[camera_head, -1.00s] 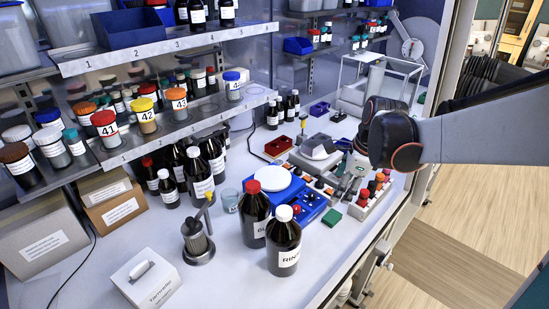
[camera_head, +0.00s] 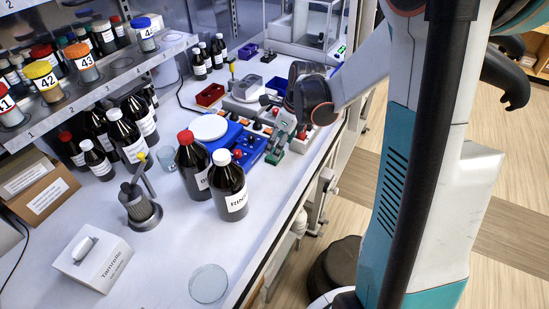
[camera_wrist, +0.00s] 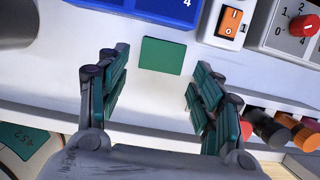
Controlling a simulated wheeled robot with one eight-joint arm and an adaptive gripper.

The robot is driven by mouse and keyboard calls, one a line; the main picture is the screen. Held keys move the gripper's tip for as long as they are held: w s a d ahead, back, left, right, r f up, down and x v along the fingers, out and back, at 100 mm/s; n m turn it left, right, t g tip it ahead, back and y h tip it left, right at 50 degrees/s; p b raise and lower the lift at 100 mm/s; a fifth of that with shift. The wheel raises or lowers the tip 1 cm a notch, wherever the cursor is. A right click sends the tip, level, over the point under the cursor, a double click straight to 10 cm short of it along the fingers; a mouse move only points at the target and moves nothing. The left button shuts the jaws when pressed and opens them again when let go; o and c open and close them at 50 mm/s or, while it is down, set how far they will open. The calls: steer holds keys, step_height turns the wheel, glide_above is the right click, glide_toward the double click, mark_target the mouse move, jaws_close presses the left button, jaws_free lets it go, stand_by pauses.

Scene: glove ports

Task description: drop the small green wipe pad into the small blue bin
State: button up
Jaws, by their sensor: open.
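The small green wipe pad (camera_wrist: 162,56) lies flat on the white bench in the wrist view, just beyond my fingertips and midway between them. My gripper (camera_wrist: 160,100) is open and empty, with one finger on each side and nothing between them. In the head view my gripper (camera_head: 283,144) points down at the bench beside the blue scale, and the pad (camera_head: 273,158) shows as a green patch at the fingertips. A small blue bin (camera_head: 277,84) stands farther back on the bench, partly hidden by my arm.
The blue scale (camera_head: 248,146) is close left of my gripper. A red bin (camera_head: 210,95) and a purple bin (camera_head: 247,50) stand farther back. Two dark bottles (camera_head: 230,188) stand nearer the front. In the wrist view, coloured-cap vials (camera_wrist: 270,130) are close to the right finger.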

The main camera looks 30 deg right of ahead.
steer(key=shift+w+b+x, duration=0.1)
steer(key=shift+b+x, duration=0.4)
steer(key=shift+x, duration=0.85)
steer(key=shift+w+b+x, duration=0.15)
steer(key=shift+b+x, duration=0.3)
steer(key=shift+x, duration=0.9)
steer(key=shift+r, duration=0.1)
steer(key=c, duration=0.6)
